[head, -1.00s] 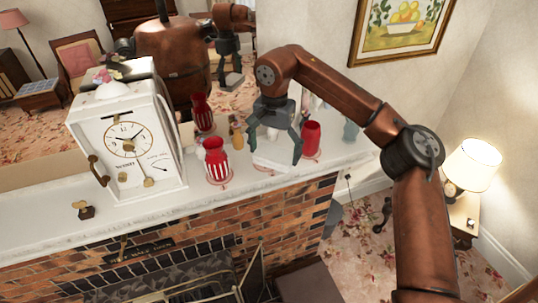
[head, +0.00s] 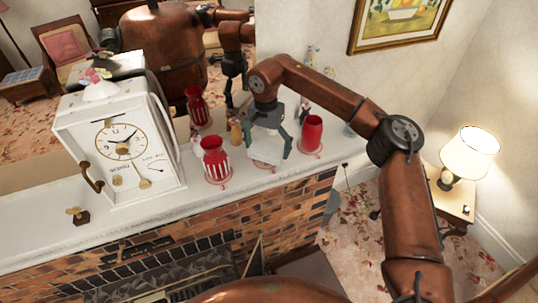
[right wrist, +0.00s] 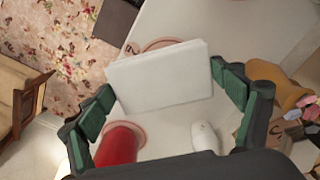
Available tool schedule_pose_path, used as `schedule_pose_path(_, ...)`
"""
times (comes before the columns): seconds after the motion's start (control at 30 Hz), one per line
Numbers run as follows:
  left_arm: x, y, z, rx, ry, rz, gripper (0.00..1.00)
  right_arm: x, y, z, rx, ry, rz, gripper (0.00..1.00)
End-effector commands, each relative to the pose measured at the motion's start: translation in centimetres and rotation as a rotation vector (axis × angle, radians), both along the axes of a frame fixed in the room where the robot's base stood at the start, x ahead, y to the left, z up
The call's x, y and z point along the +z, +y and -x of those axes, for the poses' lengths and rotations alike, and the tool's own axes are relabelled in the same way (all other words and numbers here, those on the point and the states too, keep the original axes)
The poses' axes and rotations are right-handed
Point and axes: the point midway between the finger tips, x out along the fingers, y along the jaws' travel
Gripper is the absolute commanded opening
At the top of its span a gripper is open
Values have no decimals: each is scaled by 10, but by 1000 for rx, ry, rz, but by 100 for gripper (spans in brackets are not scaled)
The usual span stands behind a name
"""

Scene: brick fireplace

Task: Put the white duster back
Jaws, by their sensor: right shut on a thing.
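The white duster shows as a pale block (head: 266,155) on or just above the white mantel, between the red vases. In the right wrist view it is a white slab (right wrist: 160,78) between my fingers. My right gripper (head: 268,146) reaches down over the mantel and is shut on the duster, its fingers spread around the block. The wrist view shows the green-padded fingers (right wrist: 168,100) on both sides of it. Whether the duster's underside touches the mantel is hidden. My left gripper is not in view.
A striped red vase (head: 216,160) stands left of the gripper and a red cup (head: 312,132) close on its right. A small tan vase (head: 236,131) is behind. The white clock (head: 122,150) stands further left. The mantel's front edge is near.

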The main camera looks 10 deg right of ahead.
Motion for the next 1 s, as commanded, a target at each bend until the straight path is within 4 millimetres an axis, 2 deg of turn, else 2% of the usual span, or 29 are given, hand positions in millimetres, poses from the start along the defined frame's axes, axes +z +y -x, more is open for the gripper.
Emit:
schedule_pose_path(0.07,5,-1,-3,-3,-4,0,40,-11,0,1,3,2,-1,64)
schedule_pose_path(0.13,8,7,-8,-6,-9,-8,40,-20,0,1,2,3,-2,64)
schedule_pose_path(0.3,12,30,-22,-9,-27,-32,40,-27,0,0,3,0,-4,64)
schedule_pose_path(0.43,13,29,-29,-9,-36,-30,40,-27,1,1,4,0,-4,64)
schedule_pose_path(0.6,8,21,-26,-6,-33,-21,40,-32,1,1,5,1,-3,64)
schedule_pose_path(0.63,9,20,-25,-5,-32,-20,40,-31,1,0,4,1,-3,88)
schedule_pose_path(0.8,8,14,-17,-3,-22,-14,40,-31,0,1,4,1,-3,100)
schedule_pose_path(1.0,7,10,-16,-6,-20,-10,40,-31,0,1,4,1,-3,100)
